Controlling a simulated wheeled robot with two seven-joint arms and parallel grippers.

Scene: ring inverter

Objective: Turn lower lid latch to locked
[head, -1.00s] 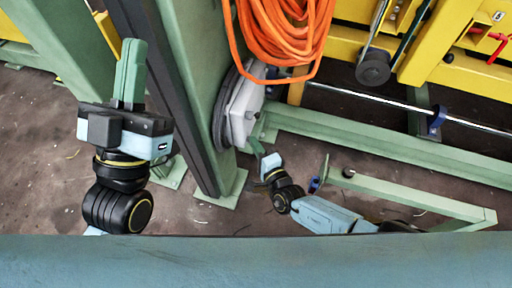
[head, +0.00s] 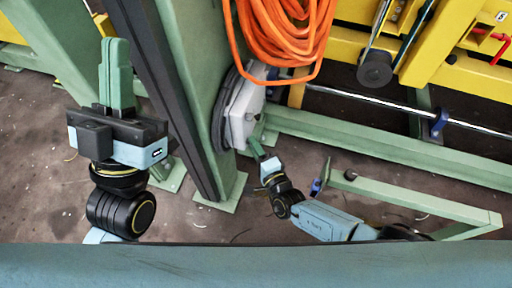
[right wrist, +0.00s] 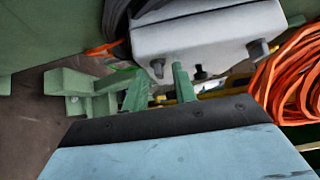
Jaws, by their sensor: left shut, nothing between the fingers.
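A light grey box (head: 243,115) with a dark backing is mounted on the green post; its grey lid fills the top of the right wrist view (right wrist: 205,28). Two small dark latches show on the lid's edge there: the lower lid latch (right wrist: 157,68), farther from the orange hose, and another (right wrist: 257,48). My right gripper (right wrist: 159,85) is open, its two green fingers apart with the lower latch showing between their tips. Contact cannot be told. In the head view my right gripper (head: 257,148) is at the box's lower edge. My left gripper (head: 115,42) is shut and empty, left of the post.
A green post (head: 180,90) stands between my two grippers. A coiled orange hose (head: 285,35) hangs above the box. A green rail (head: 390,145) and a low green frame (head: 420,200) lie to the right. Yellow machinery (head: 450,70) is at the back right.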

